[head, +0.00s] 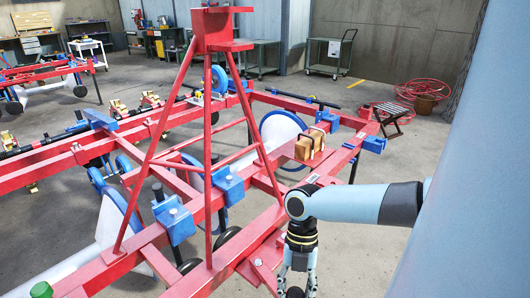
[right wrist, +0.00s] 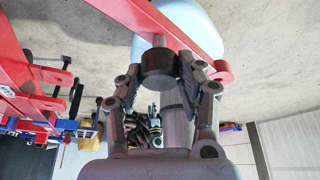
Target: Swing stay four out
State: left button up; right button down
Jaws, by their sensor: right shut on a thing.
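My right gripper (head: 297,284) hangs at the bottom of the head view, beside the near end of a red frame (head: 240,248). In the right wrist view my right gripper (right wrist: 165,80) is shut around a dark round grip (right wrist: 158,62). The grip sits on a short pin at a red bar (right wrist: 175,25) that runs diagonally across the top. This bar may be the stay; no number can be read on it. In the head view the fingers and lower edge hide much of the grip. My left gripper is not in view.
A tall red A-shaped post (head: 210,140) rises from the frame. Blue clamps (head: 228,185), white-and-blue discs (head: 283,138) and a wooden block (head: 310,146) sit along it. Open concrete floor (head: 365,245) lies to the right; a stool (head: 390,117) and red hose (head: 425,90) are farther back.

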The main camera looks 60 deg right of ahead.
jog(key=c, duration=0.8)
grip_release()
jog(key=shift+s+d, duration=0.1)
jog(key=shift+d, duration=0.1)
jog(key=shift+c, duration=0.2)
jog(key=v, duration=1.2)
jog(key=shift+s+a, duration=0.1)
jog(key=shift+a, duration=0.05)
